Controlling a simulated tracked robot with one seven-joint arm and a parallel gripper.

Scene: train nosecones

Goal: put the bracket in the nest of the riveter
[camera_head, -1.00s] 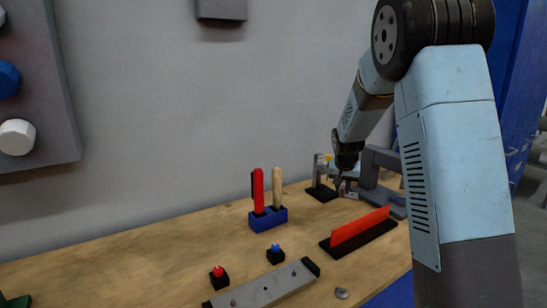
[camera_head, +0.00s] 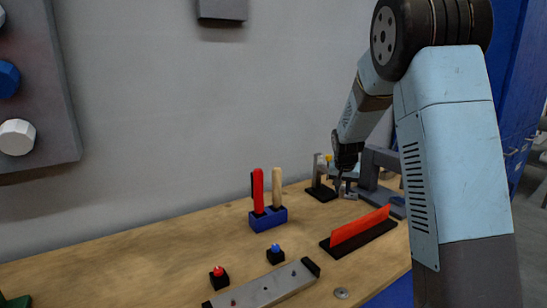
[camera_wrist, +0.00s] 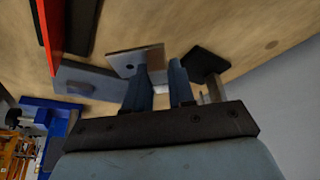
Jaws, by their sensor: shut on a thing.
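My gripper (camera_wrist: 160,85) is shut on the bracket (camera_wrist: 133,61), a grey metal plate with a small hole. The bracket reaches out ahead of the fingers, low over the bench in the wrist view. It shows small under my gripper (camera_head: 341,181) in the head view, as a grey piece (camera_head: 350,195). The grey riveter (camera_head: 380,163) stands right beside it, with an arm overhanging a base. In the wrist view a grey riveter part (camera_wrist: 88,80) lies just left of the bracket. The nest is not clearly visible, and I cannot tell whether the bracket touches the riveter.
A grey post on a black base (camera_head: 321,194) stands close left of my gripper. A red strip on a black base (camera_head: 360,228) lies in front. A blue holder (camera_head: 268,219) with red and wooden handles stands left. A grey bar (camera_head: 265,287) lies nearer. The wall is behind.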

